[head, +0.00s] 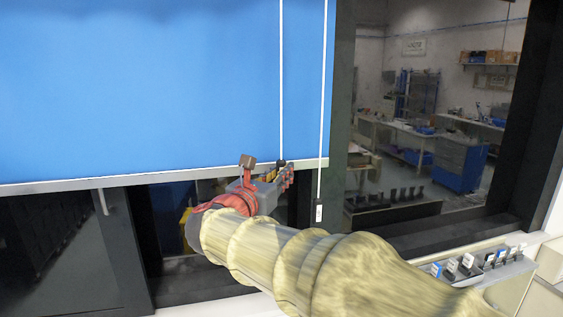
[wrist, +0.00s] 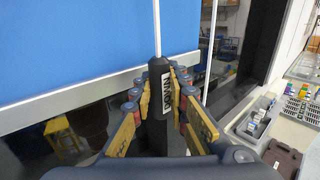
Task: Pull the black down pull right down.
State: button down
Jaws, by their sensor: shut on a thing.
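The black down pull (wrist: 160,82) hangs on a white cord, with a white label reading DOWN facing the wrist camera. My gripper (wrist: 158,98) is shut on it, one finger on each side, and the pull stands upright between the fingers. In the head view, my gripper (head: 268,172) is at the lower end of the left cord (head: 281,80), just below the blind's bottom bar. Only the top of the pull shows there; the rest is hidden by the gripper. A second black pull (head: 319,212) hangs free on the right cord (head: 324,80).
A blue blind (head: 140,80) covers the upper window, with a pale bottom bar (head: 150,177). A dark window frame post (head: 342,110) stands right of the cords. A grey tray (wrist: 255,122) with small items lies low at right in the wrist view.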

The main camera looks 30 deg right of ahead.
notch_tip(320, 180, down, 28)
jog(key=b, duration=1.5)
jog(key=shift+f, duration=0.25)
jog(key=c, duration=2.1)
grip_release()
jog(key=shift+c, duration=0.2)
jog(key=o, duration=0.5)
jog(key=shift+c, duration=0.2)
jog(key=shift+r, duration=0.2)
jog(key=v, duration=1.2)
